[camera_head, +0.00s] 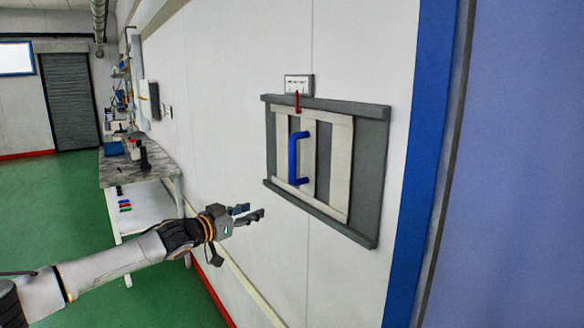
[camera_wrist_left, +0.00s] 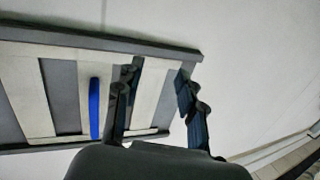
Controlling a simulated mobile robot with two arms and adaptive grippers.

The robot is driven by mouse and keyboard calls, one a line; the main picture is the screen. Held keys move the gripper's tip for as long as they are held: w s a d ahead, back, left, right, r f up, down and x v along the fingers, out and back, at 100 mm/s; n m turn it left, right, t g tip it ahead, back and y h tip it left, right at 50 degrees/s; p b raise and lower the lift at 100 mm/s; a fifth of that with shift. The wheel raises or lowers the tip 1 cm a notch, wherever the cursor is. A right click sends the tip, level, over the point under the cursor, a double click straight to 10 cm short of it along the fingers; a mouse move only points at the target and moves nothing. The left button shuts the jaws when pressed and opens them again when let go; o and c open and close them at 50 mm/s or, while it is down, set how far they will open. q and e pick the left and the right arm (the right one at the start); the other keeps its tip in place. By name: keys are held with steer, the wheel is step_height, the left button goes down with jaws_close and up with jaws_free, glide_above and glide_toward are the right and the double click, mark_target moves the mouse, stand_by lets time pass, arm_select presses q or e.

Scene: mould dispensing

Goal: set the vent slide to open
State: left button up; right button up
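The vent slide (camera_head: 341,168) is a pale slotted panel between two grey rails on a dark grey wall plate (camera_head: 371,168). It sits toward the plate's left, and grey shows through its slots. An upright blue handle (camera_head: 292,160) is fixed on it; the handle also shows in the left wrist view (camera_wrist_left: 94,108). A red pointer (camera_head: 297,101) stands at the upper rail under a small label (camera_head: 298,85), whose text is too small to read. My left gripper (camera_head: 250,213) is open and empty, left of and below the handle, apart from it. Its fingers (camera_wrist_left: 158,85) are spread in the wrist view.
A workbench (camera_head: 140,168) with several items stands along the wall at the left. A blue post (camera_head: 424,150) rises right of the vent. The wall around the vent is bare, and the green floor (camera_head: 60,205) is open at the left.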

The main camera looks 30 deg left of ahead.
arm_select(q)
steer(key=m+h+b, duration=0.1)
steer(key=h, duration=0.1)
glide_toward(291, 159)
steer(key=shift+t, duration=0.3)
steer(key=shift+w+d+f+p, duration=0.1)
steer(key=shift+w+d+p, duration=0.2)
steer(key=shift+w+p, duration=1.65)
steer(key=shift+w+d+f+p, duration=0.1)
steer(key=shift+w+d+p, duration=0.2)
steer(key=shift+w+p, duration=1.65)
steer(key=shift+w+d+f+p, duration=0.1)
steer(key=shift+w+d+p, duration=0.15)
steer(key=shift+w+p, duration=1.7)
arm_select(e)
step_height(291, 159, up, 11)
steer(key=p, duration=0.1)
steer(key=shift+d, duration=0.35)
arm_select(q)
steer(key=shift+s, duration=0.6)
arm_select(e)
steer(key=shift+s, duration=0.1)
arm_select(q)
jaws_close()
